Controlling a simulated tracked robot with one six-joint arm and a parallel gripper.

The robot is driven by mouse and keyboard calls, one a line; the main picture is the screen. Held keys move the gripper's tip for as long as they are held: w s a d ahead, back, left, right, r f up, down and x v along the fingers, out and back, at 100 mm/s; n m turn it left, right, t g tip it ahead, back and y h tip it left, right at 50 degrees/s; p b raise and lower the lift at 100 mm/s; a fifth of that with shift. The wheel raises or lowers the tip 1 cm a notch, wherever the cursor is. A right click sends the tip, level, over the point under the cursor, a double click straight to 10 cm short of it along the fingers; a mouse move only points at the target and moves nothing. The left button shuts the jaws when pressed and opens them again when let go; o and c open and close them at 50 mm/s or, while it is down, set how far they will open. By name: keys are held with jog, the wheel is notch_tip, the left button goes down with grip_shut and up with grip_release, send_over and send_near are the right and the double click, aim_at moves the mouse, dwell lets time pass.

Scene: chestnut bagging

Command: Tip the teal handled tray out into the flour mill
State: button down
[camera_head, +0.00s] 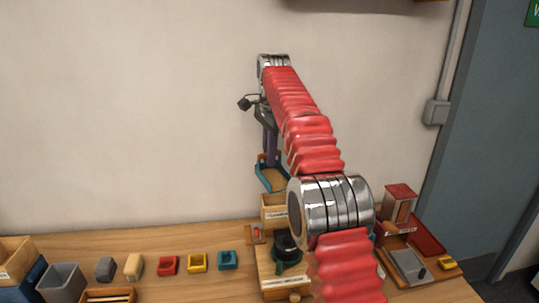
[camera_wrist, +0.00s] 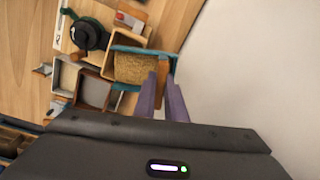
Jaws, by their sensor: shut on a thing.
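The teal handled tray (camera_head: 271,187) hangs in the air in front of the wall in the head view, holding brown grainy contents. In the wrist view the tray (camera_wrist: 152,50) looks nearly full. My gripper (camera_wrist: 161,80) is shut on its brown handle with purple fingers; the gripper (camera_head: 270,162) also shows in the head view. The tray is above and behind what looks like the flour mill, a wooden unit with a labelled box (camera_head: 273,212) and a black round part (camera_head: 287,243). The black part (camera_wrist: 88,34) also shows in the wrist view. My arm hides some of the unit.
Red, yellow and teal small trays (camera_head: 197,262) stand in a row on the wooden table (camera_head: 150,238). A grey bin (camera_head: 62,282) is at the left. A red-topped stand (camera_head: 399,200) and grey tray (camera_head: 408,264) are at the right. The wall is close behind.

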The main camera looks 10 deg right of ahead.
jog(key=shift+s+d+t, duration=0.1)
jog(key=shift+s+t, duration=0.25)
jog(key=shift+t, duration=0.15)
jog(key=shift+s+d+f+t+y, duration=0.2)
jog(key=shift+s+t+y, duration=0.2)
jog(key=shift+s+t, duration=0.2)
jog(key=shift+s+d+r+t+y, duration=0.15)
jog(key=shift+s+r+t, duration=0.15)
jog(key=shift+s+t, duration=0.25)
jog(key=shift+s+d+r+t+y, duration=0.15)
jog(key=shift+s+r+t, duration=0.1)
jog(key=shift+s+t, duration=0.3)
jog(key=shift+s+d+r+t+y, duration=0.15)
jog(key=shift+s+t+y, duration=0.05)
jog(key=shift+s+t, duration=0.4)
jog(key=shift+s+d+r+t+y, duration=0.1)
jog(key=shift+s+d+t+y, duration=0.1)
jog(key=shift+s+t, duration=0.35)
jog(key=shift+s+d+r+t+y, duration=0.2)
jog(key=shift+s+t, duration=0.2)
jog(key=shift+t, duration=0.35)
jog(key=shift+w+a, duration=0.15)
